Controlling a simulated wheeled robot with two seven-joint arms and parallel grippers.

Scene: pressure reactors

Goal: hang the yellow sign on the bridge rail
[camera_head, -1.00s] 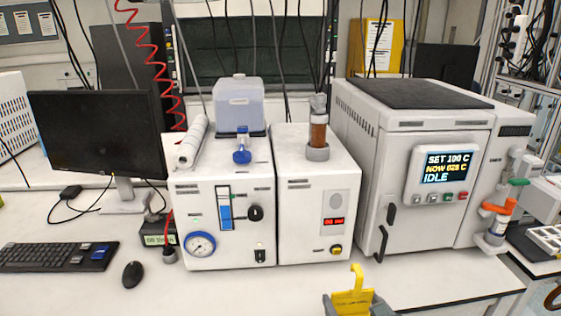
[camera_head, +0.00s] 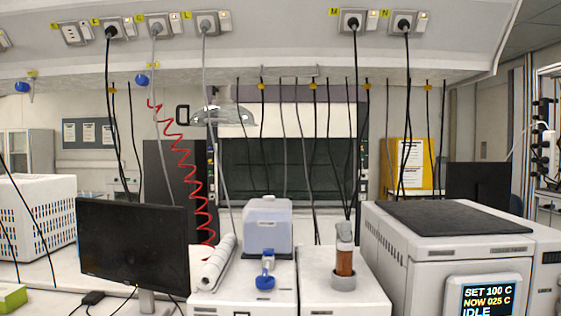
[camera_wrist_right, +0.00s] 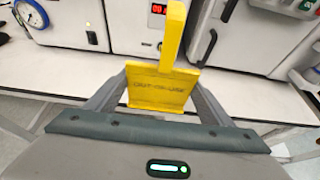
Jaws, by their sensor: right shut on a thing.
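The yellow sign (camera_wrist_right: 158,88) is a small plate with dark lettering and a tall strip rising from its top. It shows in the right wrist view, between the fingers of my right gripper (camera_wrist_right: 160,86), which is shut on it. It is held in front of the white instruments, near the bench's front edge. The overhead bridge (camera_head: 280,40) spans the top of the head view, with its lower edge (camera_head: 290,72) above the bench; I cannot make out a separate rail for certain. Neither gripper shows in the head view, and my left gripper is in no current view.
Sockets with hanging black and grey cables (camera_head: 355,120) line the bridge. A coiled red hose (camera_head: 185,160) hangs at left. Below stand a monitor (camera_head: 135,245), a bottle-topped instrument (camera_head: 345,290) and a large reactor cabinet (camera_head: 450,235). A yellow notice board (camera_head: 412,165) hangs behind.

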